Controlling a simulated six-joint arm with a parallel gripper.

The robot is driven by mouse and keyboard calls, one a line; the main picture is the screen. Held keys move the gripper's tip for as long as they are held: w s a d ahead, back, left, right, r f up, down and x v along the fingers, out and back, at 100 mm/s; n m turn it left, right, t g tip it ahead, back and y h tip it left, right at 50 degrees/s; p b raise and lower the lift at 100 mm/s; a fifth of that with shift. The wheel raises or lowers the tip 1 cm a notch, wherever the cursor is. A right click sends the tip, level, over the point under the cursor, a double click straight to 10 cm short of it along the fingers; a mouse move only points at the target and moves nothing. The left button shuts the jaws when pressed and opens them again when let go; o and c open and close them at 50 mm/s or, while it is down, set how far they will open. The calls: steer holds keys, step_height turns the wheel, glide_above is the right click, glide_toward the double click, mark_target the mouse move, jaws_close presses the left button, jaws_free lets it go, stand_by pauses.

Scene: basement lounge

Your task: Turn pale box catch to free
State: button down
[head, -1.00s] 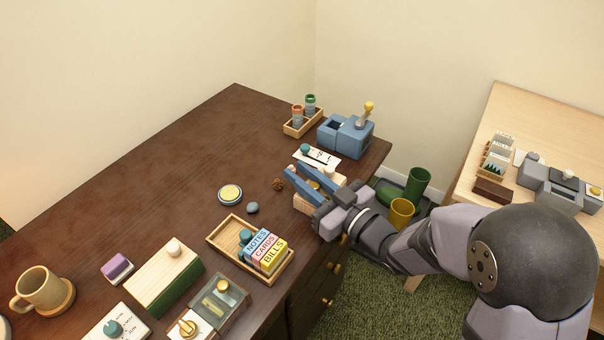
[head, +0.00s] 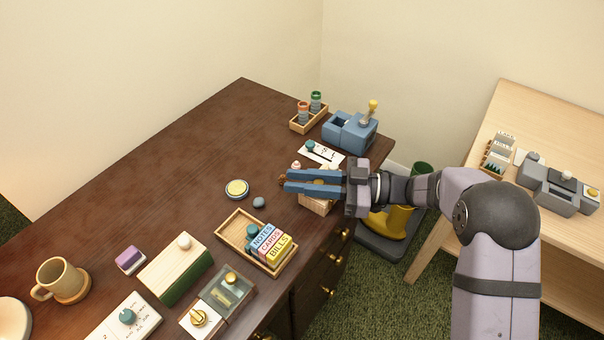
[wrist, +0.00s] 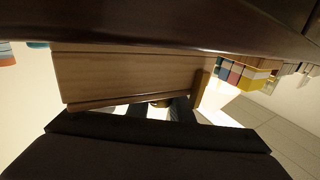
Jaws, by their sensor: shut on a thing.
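The pale box (head: 316,206) stands near the right edge of the dark desk, mostly hidden under my gripper (head: 289,181). In the wrist view its pale wooden side (wrist: 130,78) fills the middle. A small brass-coloured part, seemingly the catch (wrist: 158,103), shows beside the dark fingers there. My gripper's blue fingers reach left across the box top and are shut on the catch. The fingers hide most of the catch, so which way it points cannot be told.
A white card with a teal knob (head: 310,146) and a blue machine (head: 350,133) stand behind the box. A tray (head: 231,230) with labelled blocks lies in front-left. The desk's far left is clear.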

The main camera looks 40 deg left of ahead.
steer(key=shift+s+d+n+g+h, duration=0.1)
steer(key=shift+s+n+g+h, duration=0.05)
steer(key=shift+n+g+h, duration=0.4)
steer(key=shift+s+d+n+g+h, duration=0.1)
steer(key=shift+n+g+h, duration=0.15)
steer(key=shift+n+g, duration=0.35)
steer(key=c, duration=1.6)
jaws_free()
steer(key=shift+a+m+y, duration=0.1)
steer(key=shift+m+y, duration=0.2)
steer(key=shift+m, duration=0.15)
